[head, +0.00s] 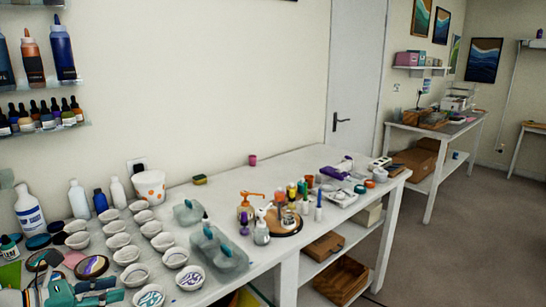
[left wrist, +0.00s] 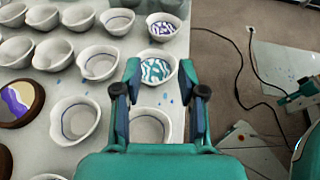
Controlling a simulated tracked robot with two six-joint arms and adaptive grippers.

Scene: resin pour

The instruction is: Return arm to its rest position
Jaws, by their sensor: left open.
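My left gripper (head: 112,290) is at the bottom left of the head view, low over the near left end of the white work table (head: 290,175). In the left wrist view its two dark fingers (left wrist: 160,72) stand apart with nothing held between them. Beyond and below the fingers is a white cup with a teal and white swirl (left wrist: 157,68). An empty pale cup (left wrist: 149,125) is partly hidden behind the gripper. I cannot tell whether the fingers touch either cup.
Rows of white cups (head: 119,241) crowd the table's left part, beside a round swirl-topped piece (head: 91,266). Bottles (head: 30,209) stand behind. A grey translucent container (head: 219,250) sits right of the cups. The floor (left wrist: 215,60) lies past the table edge, with a black cable.

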